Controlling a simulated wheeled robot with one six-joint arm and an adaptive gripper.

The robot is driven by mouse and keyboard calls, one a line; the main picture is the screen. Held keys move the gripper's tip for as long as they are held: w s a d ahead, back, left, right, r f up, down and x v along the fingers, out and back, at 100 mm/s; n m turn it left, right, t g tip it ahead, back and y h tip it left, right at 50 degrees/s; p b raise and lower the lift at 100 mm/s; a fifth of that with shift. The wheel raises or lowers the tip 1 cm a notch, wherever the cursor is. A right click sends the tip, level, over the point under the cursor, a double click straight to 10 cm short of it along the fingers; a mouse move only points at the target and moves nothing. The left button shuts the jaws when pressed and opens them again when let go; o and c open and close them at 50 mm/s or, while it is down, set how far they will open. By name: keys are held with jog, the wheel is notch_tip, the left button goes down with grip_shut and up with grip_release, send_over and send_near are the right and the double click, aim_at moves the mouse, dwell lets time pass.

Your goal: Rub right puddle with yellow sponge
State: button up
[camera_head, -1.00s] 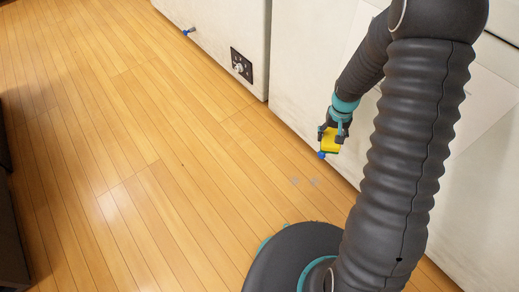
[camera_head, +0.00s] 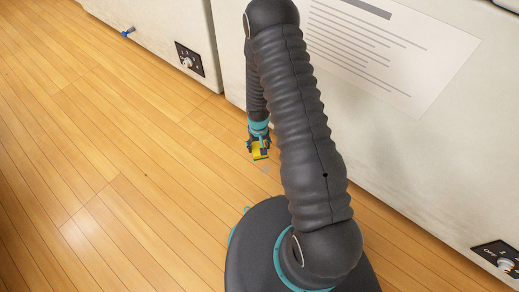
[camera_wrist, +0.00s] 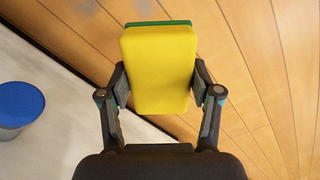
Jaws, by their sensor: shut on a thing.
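The yellow sponge (camera_head: 260,154) with a green layer is held by my gripper (camera_head: 258,147) low over the wooden floor, close to the white wall panels. In the wrist view the sponge (camera_wrist: 158,70) sits between the two fingers of my gripper (camera_wrist: 159,88), its yellow face towards the camera and a green edge at the far end. A faint grey patch (camera_head: 266,169), which looks like a puddle, shows on the floor just below the sponge in the head view. I cannot tell which puddle it is; my arm may hide another. No puddle shows in the wrist view.
White panels (camera_head: 410,150) stand along the right side, with a printed sheet (camera_head: 395,50) on one. A black socket plate (camera_head: 189,60) and a blue-tipped fitting (camera_head: 128,32) sit on the left panel. A blue round cap (camera_wrist: 20,104) is in the wrist view. Floor at left is clear.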

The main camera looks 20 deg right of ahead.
aim_at(273, 172)
jog(key=shift+s+f+b, duration=0.15)
jog(key=shift+f+b, duration=1.15)
jog(key=shift+f, duration=1.7)
jog(key=shift+f+b, duration=0.3)
jog(key=shift+f, duration=0.35)
jog(key=shift+f+b, duration=0.85)
jog(key=shift+f, duration=0.2)
jog(key=shift+d, duration=0.1)
jog(key=shift+s+d+r+b, duration=0.1)
jog(key=shift+s+d+b, duration=0.25)
jog(key=shift+s+d, duration=0.3)
jog(key=shift+s+d+b, duration=0.3)
jog(key=shift+s+d, duration=0.15)
jog(key=shift+s, duration=0.4)
jog(key=shift+s+d, duration=0.55)
jog(key=shift+s, duration=0.25)
jog(key=shift+s+d, duration=0.55)
jog(key=shift+s, duration=0.2)
